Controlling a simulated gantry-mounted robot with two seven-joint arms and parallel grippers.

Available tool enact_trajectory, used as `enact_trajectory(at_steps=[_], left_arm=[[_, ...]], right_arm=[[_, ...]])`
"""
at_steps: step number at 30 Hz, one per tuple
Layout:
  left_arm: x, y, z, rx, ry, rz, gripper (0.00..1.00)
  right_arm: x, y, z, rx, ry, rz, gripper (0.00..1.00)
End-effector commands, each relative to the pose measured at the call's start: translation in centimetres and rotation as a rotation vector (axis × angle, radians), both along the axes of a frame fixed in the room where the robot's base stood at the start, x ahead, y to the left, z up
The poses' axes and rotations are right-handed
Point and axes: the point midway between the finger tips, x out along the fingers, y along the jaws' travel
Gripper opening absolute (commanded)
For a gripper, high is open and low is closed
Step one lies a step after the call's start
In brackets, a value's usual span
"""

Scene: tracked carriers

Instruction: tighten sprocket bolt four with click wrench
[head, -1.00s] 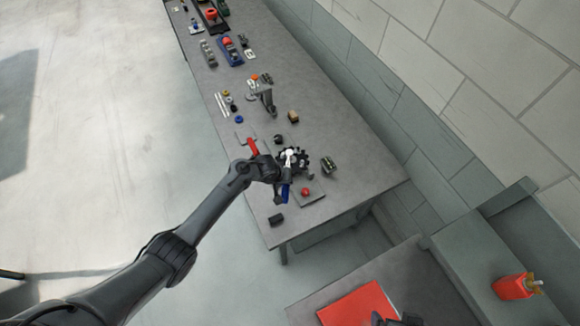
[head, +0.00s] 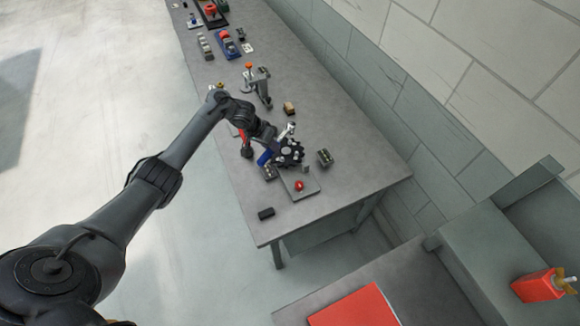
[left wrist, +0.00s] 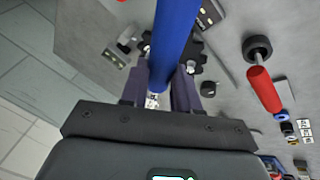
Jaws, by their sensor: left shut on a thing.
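The black toothed sprocket (head: 290,152) sits on the bench near its front end. My left gripper (head: 268,141) is just beside it on the left. It is shut on the blue handle (head: 264,158) of the click wrench. In the left wrist view the blue handle (left wrist: 173,45) stands between the fingers (left wrist: 160,85) and covers part of the sprocket (left wrist: 194,57). The wrench's silver end (head: 289,129) shows above the sprocket in the head view. I cannot tell whether it is seated on a bolt, nor which bolt is number four. My right gripper is not in view.
A red-handled tool with a black head (left wrist: 263,90) lies close by. A clamp stand (head: 262,88) stands farther back.

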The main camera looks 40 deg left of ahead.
Motion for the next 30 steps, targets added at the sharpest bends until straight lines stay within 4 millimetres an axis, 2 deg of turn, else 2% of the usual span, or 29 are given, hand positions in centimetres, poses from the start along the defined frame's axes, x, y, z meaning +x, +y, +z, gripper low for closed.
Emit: enact_trajectory(at_steps=[1,4,15,23,24,30], left_arm=[[0.2,0.6,0.0,0.0,-0.004,0.006,0.0],[0.4,0.8,0.1,-0.001,-0.002,0.008,0.0],[0.5,0.8,0.2,0.001,-0.002,0.007,0.0],[0.4,0.8,0.6,0.0,0.0,0.008,0.0],[0.4,0.7,-0.5,0.0,0.001,0.008,0.0],[0.4,0.7,-3.3,0.0,0.0,0.008,0.0]], right_arm=[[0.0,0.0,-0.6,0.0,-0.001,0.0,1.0],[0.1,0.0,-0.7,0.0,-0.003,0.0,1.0],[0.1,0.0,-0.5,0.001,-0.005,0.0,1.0],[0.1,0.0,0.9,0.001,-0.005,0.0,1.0],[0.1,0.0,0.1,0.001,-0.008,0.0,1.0],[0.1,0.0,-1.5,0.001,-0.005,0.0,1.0]])
